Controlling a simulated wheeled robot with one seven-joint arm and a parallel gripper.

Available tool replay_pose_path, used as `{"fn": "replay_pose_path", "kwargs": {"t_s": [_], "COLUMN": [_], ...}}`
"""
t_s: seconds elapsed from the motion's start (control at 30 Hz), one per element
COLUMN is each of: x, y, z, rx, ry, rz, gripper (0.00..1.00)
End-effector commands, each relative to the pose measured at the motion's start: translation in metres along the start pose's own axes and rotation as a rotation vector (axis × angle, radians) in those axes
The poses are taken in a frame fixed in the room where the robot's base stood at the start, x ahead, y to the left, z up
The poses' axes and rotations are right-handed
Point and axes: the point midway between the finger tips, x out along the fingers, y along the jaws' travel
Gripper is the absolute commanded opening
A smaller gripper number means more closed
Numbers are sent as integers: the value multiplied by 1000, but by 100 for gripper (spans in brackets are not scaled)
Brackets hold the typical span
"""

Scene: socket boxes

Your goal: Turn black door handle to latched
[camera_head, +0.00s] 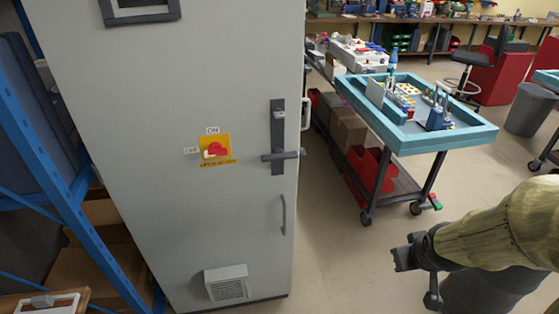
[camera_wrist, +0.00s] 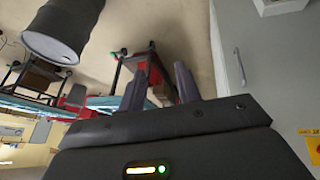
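The black door handle (camera_head: 279,155) is on the right part of the grey cabinet door (camera_head: 235,80) in the head view. Its lever lies roughly horizontal across a dark upright plate. My gripper (camera_head: 414,280) is at the lower right, well apart from the handle and to the right of the cabinet. In the wrist view, my gripper's two fingers (camera_wrist: 160,80) stand apart with nothing held between them. The black handle cannot be made out in the wrist view.
A red switch on a yellow plate (camera_head: 215,149) is left of the handle. A thin grey pull (camera_head: 284,214) sits below it; it also shows in the wrist view (camera_wrist: 240,67). A blue-topped cart (camera_head: 430,143) stands to the right. Floor between cabinet and gripper is clear.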

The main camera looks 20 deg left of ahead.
Motion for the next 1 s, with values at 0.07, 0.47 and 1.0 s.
{"fn": "replay_pose_path", "kwargs": {"t_s": [0.07,0.47,1.0], "x": [23,60,38], "y": [-4,-89,-173], "z": [-30,-170,-208], "rx": [-191,-1082,-1476], "ry": [118,814,1367], "rz": [18,186,410], "gripper": [34,34,34]}}
